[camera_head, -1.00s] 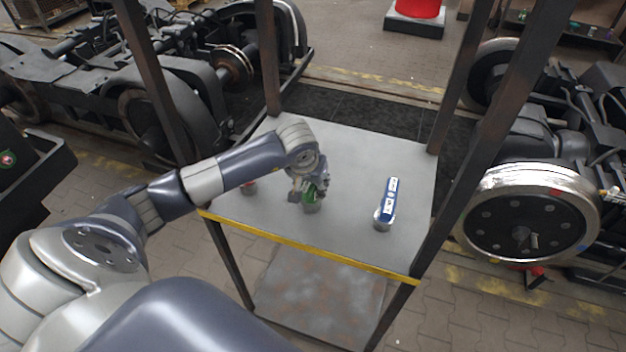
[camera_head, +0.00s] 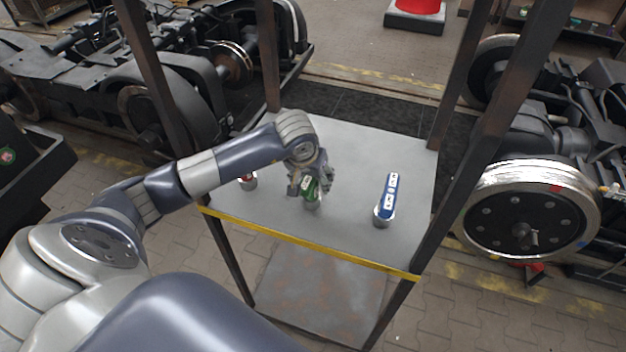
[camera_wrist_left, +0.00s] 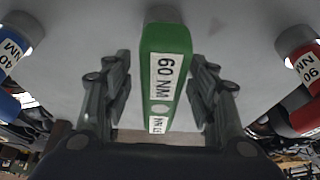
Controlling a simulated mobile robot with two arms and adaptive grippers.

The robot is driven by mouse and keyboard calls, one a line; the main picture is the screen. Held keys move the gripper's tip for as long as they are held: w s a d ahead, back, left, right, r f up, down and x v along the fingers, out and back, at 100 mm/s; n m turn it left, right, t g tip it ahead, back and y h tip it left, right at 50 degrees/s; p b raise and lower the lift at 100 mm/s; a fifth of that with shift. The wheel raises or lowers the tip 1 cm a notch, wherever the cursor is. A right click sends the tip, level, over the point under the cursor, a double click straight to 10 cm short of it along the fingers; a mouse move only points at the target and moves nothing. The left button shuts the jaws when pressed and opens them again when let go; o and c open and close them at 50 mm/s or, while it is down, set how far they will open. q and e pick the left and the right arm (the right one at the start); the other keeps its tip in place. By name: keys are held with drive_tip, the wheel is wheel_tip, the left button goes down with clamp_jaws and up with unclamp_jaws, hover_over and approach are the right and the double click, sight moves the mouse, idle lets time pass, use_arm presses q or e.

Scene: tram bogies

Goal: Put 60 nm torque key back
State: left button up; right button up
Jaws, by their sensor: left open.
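The green 60 nm torque key (camera_head: 310,190) stands in a round grey holder (camera_head: 313,206) on the shelf, near its middle. In the left wrist view the green key (camera_wrist_left: 165,75), with its "60 NM" label, lies between the fingers of my left gripper (camera_wrist_left: 161,95). The fingers are open, with a gap on each side of the key. In the head view my left gripper (camera_head: 309,184) is at the green key's handle. The holder's inside is hidden. My right gripper is not in view.
A blue key (camera_head: 389,193), labelled 40 NM in the wrist view (camera_wrist_left: 14,55), stands in a holder to the right. A red key (camera_head: 246,179), labelled 90 NM (camera_wrist_left: 305,70), is partly hidden by my arm. Dark posts (camera_head: 470,160) frame the grey shelf (camera_head: 345,235).

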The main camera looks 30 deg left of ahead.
use_arm(q)
drive_tip(key=b+v, duration=0.2)
drive_tip(key=v, duration=0.7)
drive_tip(key=shift+s+r, duration=0.15)
drive_tip(key=shift+r, duration=0.2)
drive_tip(key=shift+s+r, duration=0.25)
drive_tip(key=shift+r, duration=0.25)
